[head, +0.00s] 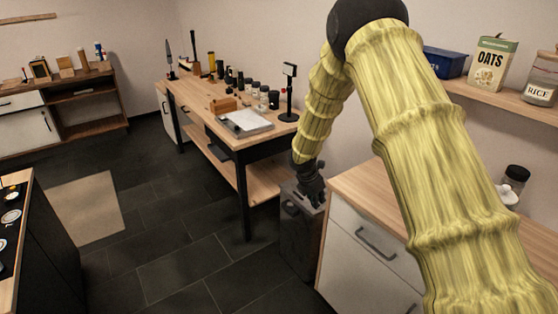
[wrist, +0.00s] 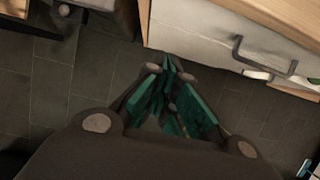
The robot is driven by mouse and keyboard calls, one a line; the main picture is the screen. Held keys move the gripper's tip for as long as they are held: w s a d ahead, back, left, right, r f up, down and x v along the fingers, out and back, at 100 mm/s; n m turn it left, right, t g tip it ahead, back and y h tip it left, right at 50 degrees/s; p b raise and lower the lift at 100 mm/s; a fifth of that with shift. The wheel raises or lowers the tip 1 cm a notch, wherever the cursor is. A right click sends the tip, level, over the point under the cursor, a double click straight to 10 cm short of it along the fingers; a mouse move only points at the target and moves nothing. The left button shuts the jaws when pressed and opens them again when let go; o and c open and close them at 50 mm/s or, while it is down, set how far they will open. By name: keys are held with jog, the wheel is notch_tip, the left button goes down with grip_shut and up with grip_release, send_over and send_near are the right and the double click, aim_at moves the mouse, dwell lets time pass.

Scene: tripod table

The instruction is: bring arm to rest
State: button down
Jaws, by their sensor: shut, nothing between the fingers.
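My gripper (head: 316,203) hangs at the end of my yellow-sleeved arm in the head view, pointing down. It appears beside the left end of the wooden counter (head: 350,181), in front of a dark grey box (head: 300,245) on the floor. In the wrist view my gripper (wrist: 168,68) shows its green-padded fingers drawn together, with nothing held between them. The white drawer front (wrist: 200,40) lies just beyond the fingertips in that view. I cannot tell the exact gap between fingers and cabinet.
A workbench (head: 200,97) with jars, a tray and a stand is at the middle back. A shelf (head: 500,103) at right holds an oats tin (head: 492,64) and a rice jar (head: 541,80). The dark tiled floor (head: 180,270) at front left is clear.

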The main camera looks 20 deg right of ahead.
jog(key=s+a+f+m+g+y, duration=0.15)
jog(key=s+a+f+m, duration=0.35)
jog(key=s+f, duration=0.65)
jog(key=s+a+f+m+y, duration=0.3)
jog(key=s+a+f+m, duration=0.25)
jog(key=s+f, duration=0.6)
jog(key=s+a+m, duration=0.1)
jog(key=s+m, duration=1.1)
jog(key=s, duration=1.5)
jog(key=shift+s+a, duration=0.3)
jog(key=shift+s, duration=0.05)
